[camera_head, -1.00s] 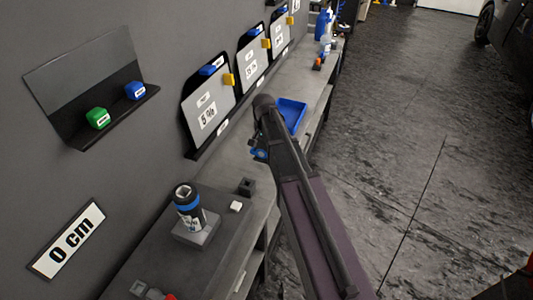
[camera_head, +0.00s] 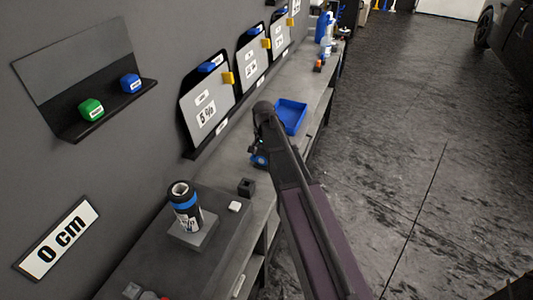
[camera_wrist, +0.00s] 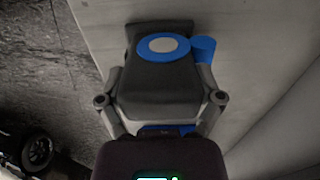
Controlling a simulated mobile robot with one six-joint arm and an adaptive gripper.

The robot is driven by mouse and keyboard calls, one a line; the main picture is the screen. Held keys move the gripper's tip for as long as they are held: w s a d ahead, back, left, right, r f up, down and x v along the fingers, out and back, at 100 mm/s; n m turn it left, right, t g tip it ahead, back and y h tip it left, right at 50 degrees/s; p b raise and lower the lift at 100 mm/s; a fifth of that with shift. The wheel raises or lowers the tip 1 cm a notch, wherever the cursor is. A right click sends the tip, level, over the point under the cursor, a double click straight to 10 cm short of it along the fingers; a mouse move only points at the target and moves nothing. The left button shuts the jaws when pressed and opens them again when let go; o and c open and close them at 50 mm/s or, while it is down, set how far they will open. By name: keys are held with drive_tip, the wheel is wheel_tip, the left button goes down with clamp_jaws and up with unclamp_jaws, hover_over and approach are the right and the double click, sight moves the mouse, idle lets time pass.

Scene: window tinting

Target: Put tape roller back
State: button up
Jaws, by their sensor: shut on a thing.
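In the wrist view my gripper (camera_wrist: 162,100) is shut on a dark grey and blue thing, which I take to be the tape roller (camera_wrist: 150,75). It has a blue ring with a pale centre and a blue cylinder beside it. In the head view my gripper (camera_head: 260,155) is beyond my arm, over the workbench (camera_head: 228,160), and mostly hidden by the arm. Only a bit of blue shows there. I cannot tell whether the roller touches the bench.
A black-and-blue can (camera_head: 184,200) stands on a grey block (camera_head: 194,235) at the near left. A small black holder (camera_head: 246,187) and white block (camera_head: 234,206) are nearby. A blue tray (camera_head: 291,115) lies farther along. Panels (camera_head: 208,105) lean against the wall.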

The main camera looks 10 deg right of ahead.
drive_tip(key=o, duration=1)
drive_tip(key=shift+o, duration=0.2)
drive_tip(key=shift+r, duration=0.15)
wheel_tip(320, 180, up, 12)
drive_tip(key=p, duration=1.2)
drive_tip(key=shift+s, duration=0.15)
drive_tip(key=shift+s, duration=0.35)
drive_tip(key=s+d+n, duration=0.1)
drive_tip(key=s+n, duration=0.5)
drive_tip(key=s, duration=1.3)
drive_tip(key=shift+n, duration=0.4)
